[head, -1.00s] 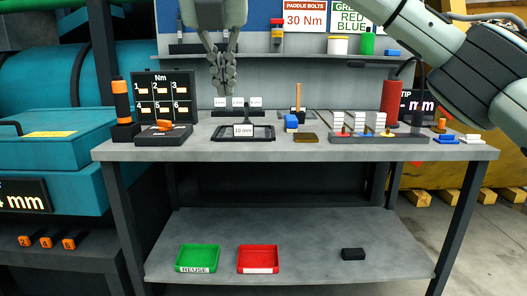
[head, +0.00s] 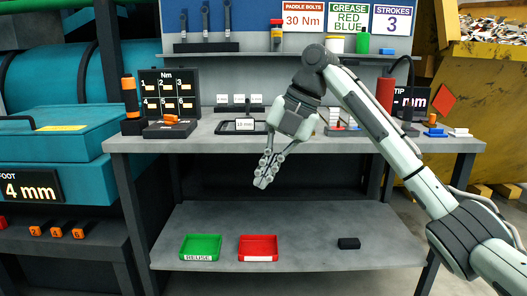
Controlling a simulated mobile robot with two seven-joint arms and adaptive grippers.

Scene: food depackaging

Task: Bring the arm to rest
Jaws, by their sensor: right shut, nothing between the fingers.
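My right arm (head: 385,135) comes in from the lower right and bends over at its raised wrist. My right gripper (head: 266,172) hangs in front of the workbench's front edge, pointing down. Its fingers are shut and empty, below the level of the bench top and above the lower shelf. My left gripper is out of view. The right arm hides part of the bench top's right half.
The workbench (head: 190,143) holds a torque board (head: 170,92), a dark tray (head: 227,128) and a red cylinder (head: 386,92). The lower shelf (head: 300,225) carries a green bin (head: 187,247), a red bin (head: 245,246) and a black block (head: 349,243). Open space surrounds the gripper.

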